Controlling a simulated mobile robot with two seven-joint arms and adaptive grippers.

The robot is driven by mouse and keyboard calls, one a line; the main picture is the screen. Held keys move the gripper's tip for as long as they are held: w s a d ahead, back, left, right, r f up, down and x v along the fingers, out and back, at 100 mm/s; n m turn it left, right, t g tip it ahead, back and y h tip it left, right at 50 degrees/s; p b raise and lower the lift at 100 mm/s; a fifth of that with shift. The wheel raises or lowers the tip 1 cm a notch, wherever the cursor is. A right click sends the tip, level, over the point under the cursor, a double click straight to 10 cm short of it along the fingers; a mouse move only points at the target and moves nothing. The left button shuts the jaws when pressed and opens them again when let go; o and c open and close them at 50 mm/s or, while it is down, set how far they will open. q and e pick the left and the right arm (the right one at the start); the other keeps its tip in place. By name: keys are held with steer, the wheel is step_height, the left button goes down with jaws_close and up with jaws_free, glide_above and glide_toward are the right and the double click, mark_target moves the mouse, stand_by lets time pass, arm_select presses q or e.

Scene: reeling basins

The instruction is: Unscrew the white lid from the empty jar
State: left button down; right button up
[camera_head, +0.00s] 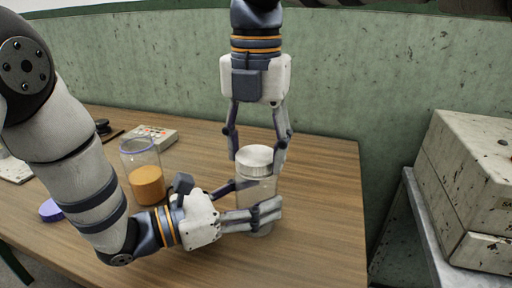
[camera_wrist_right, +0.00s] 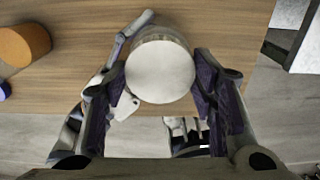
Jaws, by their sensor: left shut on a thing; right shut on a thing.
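A clear empty jar (camera_head: 256,190) stands upright on the wooden table, with a white lid (camera_head: 255,155) on its top. My left gripper (camera_head: 262,215) comes in from the left and is shut around the lower part of the jar. My right gripper (camera_head: 257,158) points down from above and is shut on the white lid, one finger on each side. In the right wrist view the round lid (camera_wrist_right: 160,72) sits between the fingertips of my right gripper (camera_wrist_right: 160,78) and hides most of the jar below it.
Left of the jar, a clear jar with orange contents (camera_head: 147,182) stands open on the table (camera_head: 310,235). A blue lid (camera_head: 51,210) lies further left. A pale box with buttons (camera_head: 152,136) is behind. Worn boxes (camera_head: 475,180) stand on a separate right-hand surface. The table right of the jar is clear.

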mark_target(256, 154)
steer(key=shift+r, duration=0.15)
steer(key=shift+r, duration=1)
steer(key=shift+r, duration=2)
arm_select(q)
steer(key=shift+c, duration=2.4)
jaws_free()
